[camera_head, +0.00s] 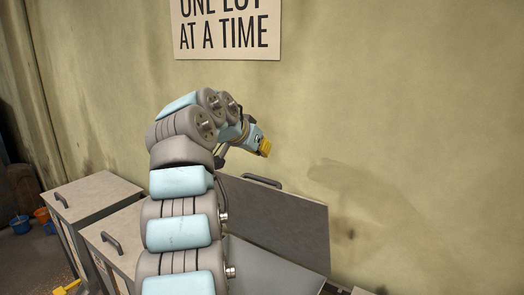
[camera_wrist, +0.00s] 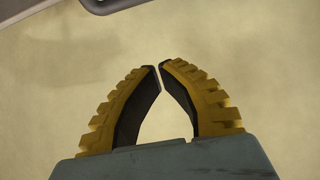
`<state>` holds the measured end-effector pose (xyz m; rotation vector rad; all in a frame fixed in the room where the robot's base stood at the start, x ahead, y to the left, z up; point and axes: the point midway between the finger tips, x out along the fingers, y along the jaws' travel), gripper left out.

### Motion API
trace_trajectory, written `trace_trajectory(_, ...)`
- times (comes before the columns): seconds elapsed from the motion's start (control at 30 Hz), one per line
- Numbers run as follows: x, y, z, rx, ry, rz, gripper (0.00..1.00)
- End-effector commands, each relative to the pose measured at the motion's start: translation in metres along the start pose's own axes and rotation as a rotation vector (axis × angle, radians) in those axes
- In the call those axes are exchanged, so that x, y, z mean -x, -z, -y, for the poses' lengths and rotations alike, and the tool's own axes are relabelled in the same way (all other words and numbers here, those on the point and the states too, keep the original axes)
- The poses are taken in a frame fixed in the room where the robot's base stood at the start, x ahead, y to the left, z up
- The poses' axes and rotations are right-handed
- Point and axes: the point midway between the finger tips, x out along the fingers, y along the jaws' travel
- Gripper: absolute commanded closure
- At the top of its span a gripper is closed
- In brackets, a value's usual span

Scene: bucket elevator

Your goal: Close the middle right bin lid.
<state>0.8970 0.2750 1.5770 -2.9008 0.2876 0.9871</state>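The open bin lid (camera_head: 280,225) stands raised, leaning toward the wall, with a dark handle (camera_head: 262,181) on its top edge. Its bin (camera_head: 262,268) is open below, partly hidden by my arm. My gripper (camera_head: 265,147) is above the raised lid, near the handle in the picture, and apart from it. In the wrist view my gripper (camera_wrist: 160,66) has its two yellow fingers drawn in, tips almost meeting, with nothing between them. A dark rounded bar (camera_wrist: 108,7), probably the handle, crosses the top edge of the wrist view.
Two bins with shut lids (camera_head: 95,195) (camera_head: 118,238) stand left, each with a handle. The wall (camera_head: 410,150) with a sign (camera_head: 225,28) is close behind. Orange (camera_head: 42,215) and blue (camera_head: 20,224) buckets are on the floor at far left.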

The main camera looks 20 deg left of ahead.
Motion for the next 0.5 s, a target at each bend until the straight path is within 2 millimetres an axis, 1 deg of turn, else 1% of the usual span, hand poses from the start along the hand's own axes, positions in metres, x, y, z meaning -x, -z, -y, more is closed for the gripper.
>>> trace_trajectory(0.5,-0.047,0.004,0.001,0.002,0.0,0.001,1.0)
